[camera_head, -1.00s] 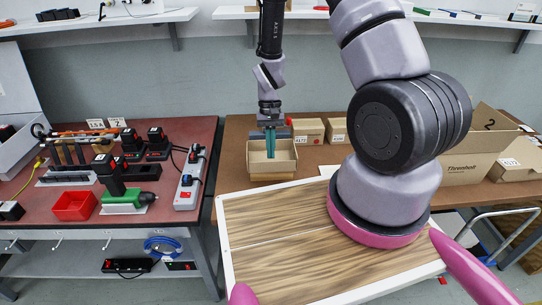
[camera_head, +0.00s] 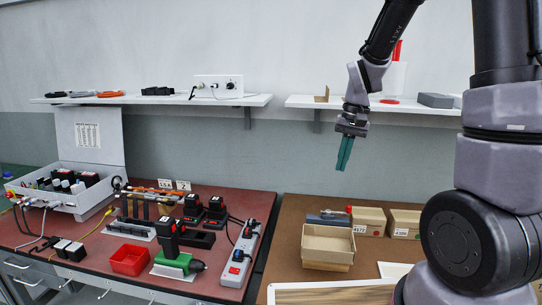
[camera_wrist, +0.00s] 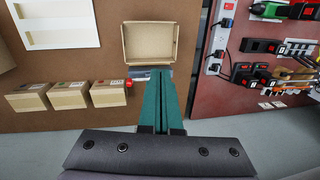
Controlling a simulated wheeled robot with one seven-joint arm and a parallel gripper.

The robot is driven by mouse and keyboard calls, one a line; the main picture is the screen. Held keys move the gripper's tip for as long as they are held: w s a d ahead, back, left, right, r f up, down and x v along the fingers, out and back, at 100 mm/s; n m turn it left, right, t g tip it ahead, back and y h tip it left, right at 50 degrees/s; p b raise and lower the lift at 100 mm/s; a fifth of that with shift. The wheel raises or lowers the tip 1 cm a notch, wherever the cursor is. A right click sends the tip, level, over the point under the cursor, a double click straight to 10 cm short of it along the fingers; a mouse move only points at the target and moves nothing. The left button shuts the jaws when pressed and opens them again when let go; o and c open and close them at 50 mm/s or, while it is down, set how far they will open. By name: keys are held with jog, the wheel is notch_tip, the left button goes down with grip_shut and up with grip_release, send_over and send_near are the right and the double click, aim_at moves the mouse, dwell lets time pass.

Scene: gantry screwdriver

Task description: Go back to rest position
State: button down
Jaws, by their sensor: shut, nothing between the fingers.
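My gripper (camera_head: 343,153) hangs in the air in front of the back wall, well above the brown bench and level with the space just below the wall shelf. Its two teal fingers are closed together and hold nothing. In the wrist view the fingers (camera_wrist: 161,100) point toward an open cardboard box (camera_wrist: 150,61). That box (camera_head: 328,262) stands on the brown bench below my gripper and looks empty. A grey tool-like item with a red end (camera_head: 328,218) lies just behind the box, partly hidden in the wrist view.
Closed cardboard boxes (camera_head: 369,221) stand right of the open box. The red bench (camera_head: 215,262) at left carries a power strip (camera_head: 240,258), a red tray (camera_head: 129,260), a green-based power tool (camera_head: 178,265) and chargers. A white shelf (camera_head: 300,101) runs along the wall above.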

jog(key=s+d+r+t, duration=0.2)
jog(key=s+r, duration=0.4)
jog(key=r, duration=0.3)
jog(key=s+d+r+m+t, duration=0.1)
jog(key=s+r+t, duration=0.3)
jog(key=s+r, duration=0.3)
notch_tip(320, 180, up, 3)
jog(key=shift+s+d+r+t, duration=0.15)
jog(key=shift+s+d+t, duration=0.15)
jog(key=shift+d, duration=0.1)
jog(key=c, duration=1.5)
grip_release()
jog(key=shift+s+r, duration=0.2)
jog(key=shift+s, duration=0.05)
jog(key=shift+o, duration=1)
jog(key=shift+s+d+t, duration=0.1)
jog(key=shift+s+t, duration=0.05)
jog(key=shift+t, duration=0.15)
jog(key=w+d+f+n+g+h, duration=0.1)
jog(key=w+f+n+g, duration=0.1)
jog(key=w+f+n, duration=0.5)
jog(key=n+g+y, duration=0.4)
jog(key=n, duration=0.9)
send_over(326, 237)
jog(key=d, duration=0.2)
jog(key=f, duration=3.5)
jog(key=shift+s+d+f, duration=0.2)
jog(key=shift+s+f, duration=0.05)
jog(key=shift+f, duration=0.1)
jog(key=shift+x, duration=3.05)
